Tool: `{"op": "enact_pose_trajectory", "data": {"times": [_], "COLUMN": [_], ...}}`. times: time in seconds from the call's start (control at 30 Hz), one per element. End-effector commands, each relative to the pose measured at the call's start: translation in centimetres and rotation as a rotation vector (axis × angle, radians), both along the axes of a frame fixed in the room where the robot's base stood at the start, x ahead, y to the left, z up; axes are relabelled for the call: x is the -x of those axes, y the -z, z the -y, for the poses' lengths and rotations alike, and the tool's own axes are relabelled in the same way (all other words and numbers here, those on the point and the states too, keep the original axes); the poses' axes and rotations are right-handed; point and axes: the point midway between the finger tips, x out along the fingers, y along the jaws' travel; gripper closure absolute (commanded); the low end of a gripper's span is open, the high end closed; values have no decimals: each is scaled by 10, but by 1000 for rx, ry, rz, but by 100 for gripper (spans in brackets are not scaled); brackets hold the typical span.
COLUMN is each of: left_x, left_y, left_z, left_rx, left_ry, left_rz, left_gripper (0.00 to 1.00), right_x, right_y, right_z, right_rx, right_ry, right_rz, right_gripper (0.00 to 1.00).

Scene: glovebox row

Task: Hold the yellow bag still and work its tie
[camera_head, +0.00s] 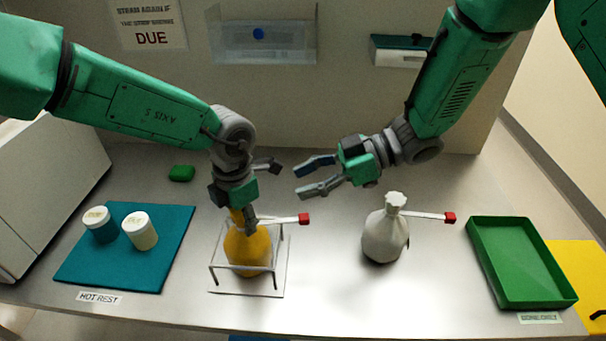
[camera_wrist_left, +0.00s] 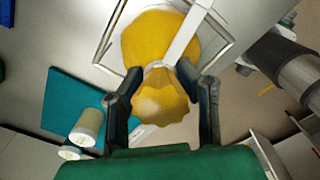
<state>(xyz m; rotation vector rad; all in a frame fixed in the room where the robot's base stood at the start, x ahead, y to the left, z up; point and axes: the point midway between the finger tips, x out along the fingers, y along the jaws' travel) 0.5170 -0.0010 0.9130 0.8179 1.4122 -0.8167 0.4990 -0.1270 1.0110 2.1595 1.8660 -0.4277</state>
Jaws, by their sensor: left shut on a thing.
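The yellow bag (camera_head: 248,250) stands upright inside a thin wire frame (camera_head: 283,270). Its white tie (camera_head: 280,220) runs to the right from the neck and ends in a red tab (camera_head: 304,219). My left gripper (camera_head: 246,215) is shut on the bag's gathered neck from above. In the left wrist view, the fingers of my left gripper (camera_wrist_left: 160,85) flank the ruffled top of the yellow bag (camera_wrist_left: 150,40), and the tie (camera_wrist_left: 185,38) leads away from the neck. My right gripper (camera_head: 299,182) is open and empty, above and to the right of the bag, apart from the tie.
A white bag (camera_head: 382,238) with its own red-ended tie stands to the right. A green tray (camera_head: 483,260) lies at the far right. Two jars (camera_head: 141,232) stand on a teal mat (camera_head: 117,267) at left. A green block (camera_head: 182,173) lies behind. Bare counter separates the two bags.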

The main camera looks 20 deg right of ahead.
Motion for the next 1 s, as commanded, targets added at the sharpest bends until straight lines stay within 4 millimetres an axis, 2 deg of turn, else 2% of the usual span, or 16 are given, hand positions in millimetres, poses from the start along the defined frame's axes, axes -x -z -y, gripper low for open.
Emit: {"op": "enact_pose_trajectory", "data": {"times": [0.03,0.07,0.1,0.4,0.53,1.0], "left_x": [2,2,2,2,1,-1], "left_y": [3,3,3,0,-8,-97], "left_z": [0,0,0,0,0,1], "left_rx": [-2,-2,-2,-1,0,0], "left_ry": [2,2,2,1,0,0], "left_rz": [-5,-5,-5,0,0,-2], "left_gripper": [100,61,47,47,47,47], "right_x": [0,0,0,1,1,1], "right_y": [1,1,1,0,0,0], "right_z": [0,0,0,0,0,0], "right_rx": [0,0,0,0,0,0], "right_ry": [0,0,0,1,1,1], "right_rz": [0,0,0,1,1,1], "right_gripper": [60,60,60,60,60,60]}}
